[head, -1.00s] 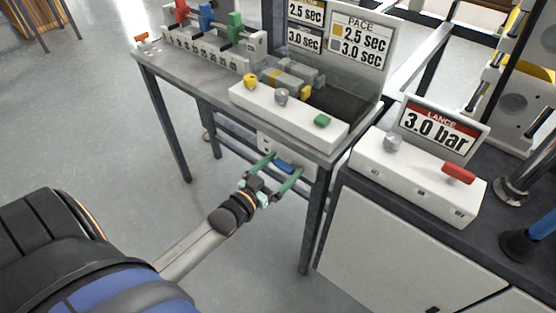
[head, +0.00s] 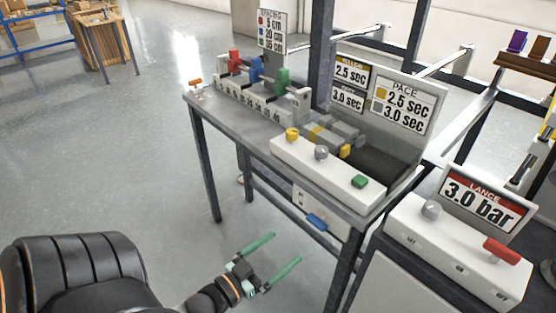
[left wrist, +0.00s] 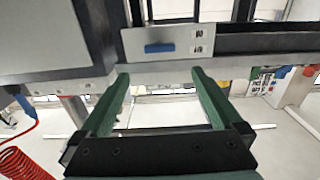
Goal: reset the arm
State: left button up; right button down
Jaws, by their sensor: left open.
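My left gripper (head: 272,264) has two green fingers spread apart with nothing between them. It is in the lower middle of the head view, low in front of the grey table. In the left wrist view its fingers (left wrist: 160,90) reach toward the table's front edge. A white panel with a blue handle (head: 316,221) hangs under the table top, right of and beyond the gripper. The blue handle also shows in the left wrist view (left wrist: 160,48), ahead of the fingers and apart from them. My right gripper is in neither view.
The grey table (head: 209,112) bears a white box (head: 330,178) with yellow, grey and green controls, and a rail with red, blue and green sliders. A white lance box (head: 455,258) with a red lever stands at right. Floor is clear at left.

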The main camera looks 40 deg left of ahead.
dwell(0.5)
pick_arm(q)
jog(key=s+d+f+g+p, duration=0.2)
jog(key=s+d+g+p, duration=0.1)
jog(key=d, duration=0.4)
jog(key=s+d+f+m+g+h+p, duration=0.1)
jog(key=s+d+f+g+p, duration=0.1)
jog(key=s+d+g+p, duration=0.2)
jog(key=d+g+p, duration=0.1)
jog(key=d+p, duration=0.1)
jog(key=shift+d+f+g, duration=0.2)
jog(key=shift+d+g, duration=0.1)
jog(key=shift+d, duration=0.1)
jog(key=shift+s, duration=0.1)
